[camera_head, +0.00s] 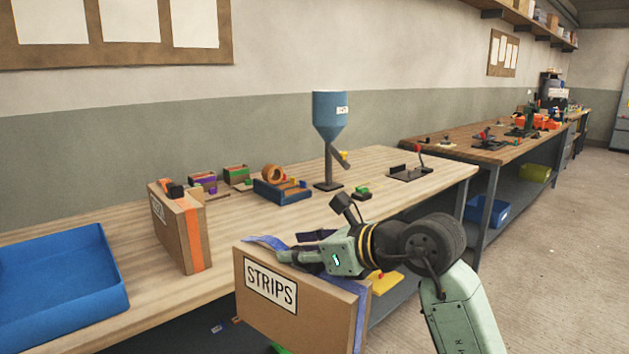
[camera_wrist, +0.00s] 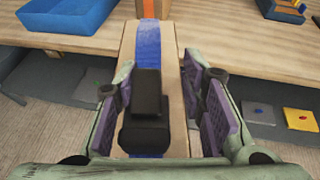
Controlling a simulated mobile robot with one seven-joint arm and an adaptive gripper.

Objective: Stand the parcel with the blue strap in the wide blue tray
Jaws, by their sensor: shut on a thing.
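The parcel with the blue strap (camera_head: 300,322) is a brown box with a white STRIPS label. It hangs upright in front of the table's near edge, in the lower middle of the head view. My gripper (camera_head: 300,247) is shut on its top from above. In the wrist view the parcel (camera_wrist: 176,75) and its blue strap lie between the fingers of my gripper (camera_wrist: 160,80), with a black block on top. The wide blue tray (camera_head: 112,302) is on the table at the far left, apart from the parcel. It also shows at the wrist view's upper left (camera_wrist: 68,22).
A parcel with an orange strap (camera_head: 172,238) stands on the table (camera_head: 135,240) between the tray and my gripper. A small blue bin (camera_head: 283,194), little boxes and a blue hopper (camera_head: 330,112) stand farther back. The tray's visible floor looks empty.

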